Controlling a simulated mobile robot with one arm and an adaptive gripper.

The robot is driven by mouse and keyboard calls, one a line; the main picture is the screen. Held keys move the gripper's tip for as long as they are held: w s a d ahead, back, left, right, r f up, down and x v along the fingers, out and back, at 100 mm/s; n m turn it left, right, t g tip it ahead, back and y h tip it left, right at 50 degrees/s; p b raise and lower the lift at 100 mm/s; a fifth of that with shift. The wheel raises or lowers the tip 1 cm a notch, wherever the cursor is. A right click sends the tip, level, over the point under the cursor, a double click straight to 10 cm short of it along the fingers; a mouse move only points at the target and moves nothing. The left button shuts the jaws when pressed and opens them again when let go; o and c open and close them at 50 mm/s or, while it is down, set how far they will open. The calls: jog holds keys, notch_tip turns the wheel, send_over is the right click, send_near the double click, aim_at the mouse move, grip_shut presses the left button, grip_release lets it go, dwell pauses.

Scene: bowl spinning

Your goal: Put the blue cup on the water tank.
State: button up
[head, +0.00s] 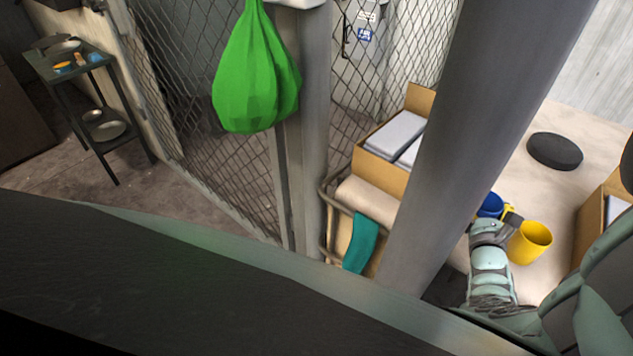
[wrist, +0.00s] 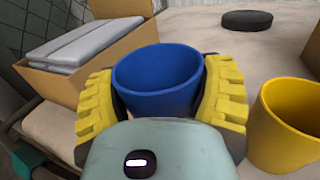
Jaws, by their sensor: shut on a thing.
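The blue cup (wrist: 157,88) is upright between the two yellow fingers of my gripper (wrist: 160,98) in the wrist view. My gripper is shut on its sides. In the head view the blue cup (head: 491,205) shows partly behind my gripper (head: 505,215), near the grey column's right side. The beige surface lies beneath it; I cannot tell whether the cup touches it. I cannot make out a water tank for certain in either view.
A yellow cup (head: 530,243) stands just right of my gripper. A black disc (head: 554,151) lies farther back on the beige surface. An open cardboard box (head: 381,173) with grey packs is at left, a teal cloth (head: 361,243) below it. A green bag (head: 257,75) hangs by the mesh fence.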

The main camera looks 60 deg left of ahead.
jog(key=shift+w+a+f+b, duration=0.25)
jog(key=shift+w+a+b, duration=0.25)
jog(key=shift+a, duration=0.35)
jog(key=shift+f+b, duration=1.2)
jog(key=shift+f, duration=0.4)
jog(key=shift+f, duration=0.2)
jog(key=o, duration=1.2)
jog(key=shift+d, duration=0.1)
